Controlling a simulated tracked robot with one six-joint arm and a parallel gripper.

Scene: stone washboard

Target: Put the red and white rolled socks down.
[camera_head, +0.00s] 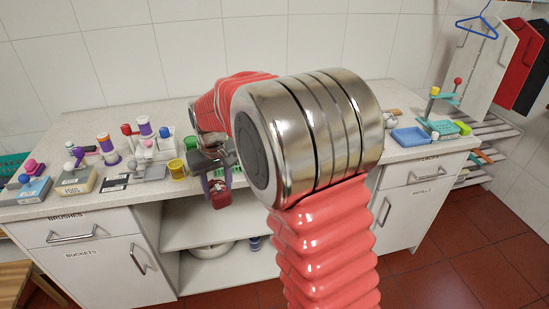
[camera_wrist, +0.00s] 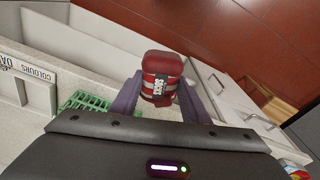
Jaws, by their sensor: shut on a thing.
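The red and white rolled socks (camera_wrist: 160,65) are a small striped roll with a dark label, seen in the wrist view between two purple fingers. My gripper (camera_wrist: 158,88) is shut on them. In the head view my gripper (camera_head: 216,183) hangs in front of the counter's front edge, and the socks (camera_head: 220,198) show as a dark red lump at its tip, above the open shelf gap. My own arm hides much of the counter's middle and right.
The pale counter (camera_head: 150,192) carries several brushes, spools and boxes at left. A yellow cup (camera_head: 177,169) and a green rack (camera_wrist: 88,103) are close to my gripper. A blue tray (camera_head: 411,137) is at right. An open shelf (camera_head: 205,230) lies below the counter.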

